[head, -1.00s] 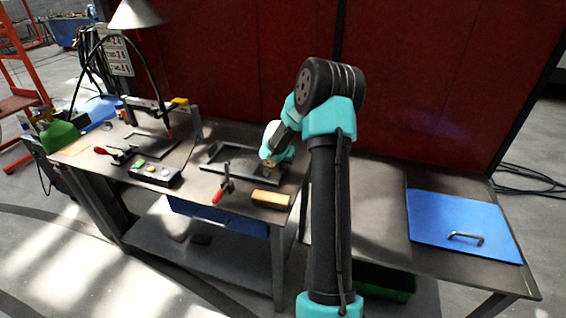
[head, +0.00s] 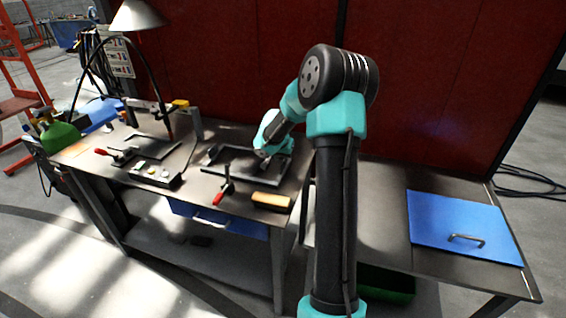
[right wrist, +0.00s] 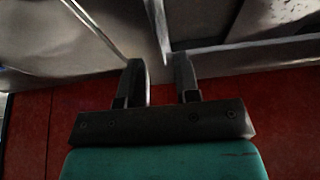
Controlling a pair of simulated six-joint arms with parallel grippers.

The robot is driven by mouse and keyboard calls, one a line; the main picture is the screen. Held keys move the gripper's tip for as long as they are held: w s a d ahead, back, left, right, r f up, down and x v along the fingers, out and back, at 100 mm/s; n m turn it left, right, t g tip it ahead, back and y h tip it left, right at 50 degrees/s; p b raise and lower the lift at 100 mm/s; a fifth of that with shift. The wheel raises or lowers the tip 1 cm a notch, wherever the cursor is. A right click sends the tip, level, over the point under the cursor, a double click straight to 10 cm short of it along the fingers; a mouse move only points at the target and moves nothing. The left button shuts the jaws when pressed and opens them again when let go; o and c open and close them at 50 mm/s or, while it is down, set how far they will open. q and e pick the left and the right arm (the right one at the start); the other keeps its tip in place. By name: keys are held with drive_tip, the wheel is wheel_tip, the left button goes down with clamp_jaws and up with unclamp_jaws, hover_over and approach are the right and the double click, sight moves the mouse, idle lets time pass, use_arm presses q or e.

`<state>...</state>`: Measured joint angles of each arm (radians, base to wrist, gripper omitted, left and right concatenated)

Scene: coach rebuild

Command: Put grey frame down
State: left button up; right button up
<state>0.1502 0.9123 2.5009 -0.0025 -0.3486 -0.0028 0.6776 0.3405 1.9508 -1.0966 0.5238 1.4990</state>
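The grey frame (head: 240,178) is a dark, open rectangle lying on the bench top, right of the middle of the left-hand bench. My right gripper (head: 261,154) is over its right-hand part in the head view, and my wrist hides part of its far side. In the right wrist view, the two fingers of my right gripper (right wrist: 160,70) stand apart with a clear gap. A thin bar (right wrist: 157,25) lies beyond the fingertips there, and I see nothing clamped between them. My left gripper is not in view.
Red-handled clamps (head: 224,188) stand near the frame and further left. A tan block (head: 271,201) lies near the front edge, with a button box (head: 156,173) to the left. A blue panel with a handle (head: 462,228) lies on the right bench.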

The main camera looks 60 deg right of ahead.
drive_tip(key=v, duration=0.6)
drive_tip(key=shift+a, duration=0.15)
idle(0.4)
